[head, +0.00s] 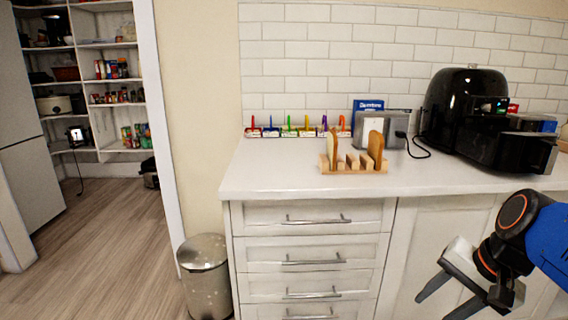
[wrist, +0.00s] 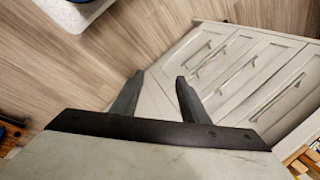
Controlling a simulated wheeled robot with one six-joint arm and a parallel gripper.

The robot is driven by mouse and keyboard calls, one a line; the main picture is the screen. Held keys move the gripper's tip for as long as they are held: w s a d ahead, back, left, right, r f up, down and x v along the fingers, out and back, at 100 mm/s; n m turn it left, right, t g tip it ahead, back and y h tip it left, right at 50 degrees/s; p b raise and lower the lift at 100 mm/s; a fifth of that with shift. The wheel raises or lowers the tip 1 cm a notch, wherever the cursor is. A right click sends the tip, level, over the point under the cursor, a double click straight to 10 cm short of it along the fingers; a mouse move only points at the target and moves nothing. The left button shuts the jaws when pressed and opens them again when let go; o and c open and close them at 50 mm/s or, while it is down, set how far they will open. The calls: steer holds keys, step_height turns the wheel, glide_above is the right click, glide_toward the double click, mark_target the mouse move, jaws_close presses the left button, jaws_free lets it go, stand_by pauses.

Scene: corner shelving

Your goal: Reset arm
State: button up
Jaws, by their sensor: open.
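My gripper (head: 446,296) is at the lower right of the head view, in front of the white cabinet and below the counter top. Its two dark fingers are apart, with nothing between them. In the wrist view my gripper (wrist: 160,82) also shows open and empty, with the cabinet front and wooden floor beyond the fingers. My blue and black arm enters from the right edge of the head view.
The white counter (head: 270,170) holds a wooden rack (head: 352,168) with bread slices, a toaster (head: 385,130) and a black air fryer (head: 465,110). A metal trash bin (head: 205,275) stands left of the drawers (head: 310,255). The floor (head: 100,240) at left is clear.

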steer(key=s+n+h, duration=0.1)
steer(key=n, duration=0.2)
steer(key=s+a+f+n, duration=0.1)
steer(key=n, duration=0.2)
steer(key=s+a+f+n+t+h, duration=0.1)
steer(key=n, duration=0.2)
steer(key=shift+s+f+h, duration=0.2)
steer(key=shift+s+h, duration=0.1)
steer(key=shift+s, duration=0.1)
